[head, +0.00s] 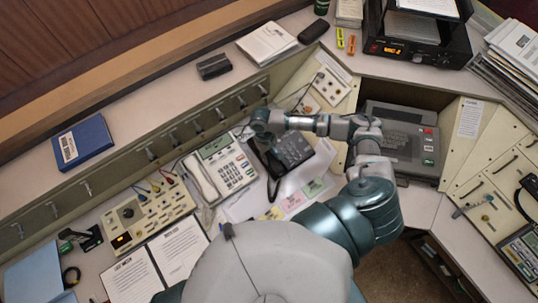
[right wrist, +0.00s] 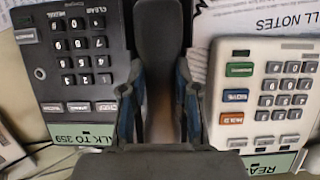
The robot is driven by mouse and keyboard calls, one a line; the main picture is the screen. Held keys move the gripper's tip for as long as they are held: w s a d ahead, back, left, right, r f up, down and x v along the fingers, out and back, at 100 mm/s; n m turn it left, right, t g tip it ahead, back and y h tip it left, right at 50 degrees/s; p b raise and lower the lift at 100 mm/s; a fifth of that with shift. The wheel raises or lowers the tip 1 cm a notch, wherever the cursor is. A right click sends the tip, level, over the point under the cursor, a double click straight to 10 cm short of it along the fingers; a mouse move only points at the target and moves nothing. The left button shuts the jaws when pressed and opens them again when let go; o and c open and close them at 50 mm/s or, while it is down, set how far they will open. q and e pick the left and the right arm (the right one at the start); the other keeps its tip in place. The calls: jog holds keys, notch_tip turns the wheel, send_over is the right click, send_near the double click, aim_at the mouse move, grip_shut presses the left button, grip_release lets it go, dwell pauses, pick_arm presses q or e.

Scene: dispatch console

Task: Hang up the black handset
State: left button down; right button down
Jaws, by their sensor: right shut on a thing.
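The black desk phone (head: 291,150) stands on the console, and its keypad side shows at the left of the right wrist view (right wrist: 75,60). My right gripper (head: 262,136) is over the left side of this phone. It is shut on the black handset (head: 273,188), whose lower end sticks out below the gripper. In the right wrist view the handset (right wrist: 160,45) runs between the two fingers (right wrist: 160,105). The fingers and wrist hide part of the handset and the phone's left side; I cannot tell whether the handset touches the phone. My left gripper is not in view.
A white phone (head: 233,165) with its white handset (head: 202,180) stands close to the left, also in the wrist view (right wrist: 265,95). Coloured notes (head: 293,201) lie in front. A panel with switches (head: 147,213) stands left, a grey keyboard unit (head: 405,135) right.

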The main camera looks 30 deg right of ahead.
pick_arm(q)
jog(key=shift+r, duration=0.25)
pick_arm(e)
jog(key=shift+f, duration=0.1)
jog(key=c, duration=0.8)
grip_release()
jog(key=shift+f, duration=0.1)
jog(key=shift+o, duration=0.4)
jog(key=o, duration=0.4)
jog(key=shift+o, duration=0.2)
jog(key=r+p, duration=0.2)
jog(key=p, duration=0.1)
jog(key=r+p, duration=0.2)
jog(key=p, duration=0.2)
jog(key=s+r+p, duration=0.1)
jog(key=r+p, duration=0.2)
jog(key=shift+d, duration=0.1)
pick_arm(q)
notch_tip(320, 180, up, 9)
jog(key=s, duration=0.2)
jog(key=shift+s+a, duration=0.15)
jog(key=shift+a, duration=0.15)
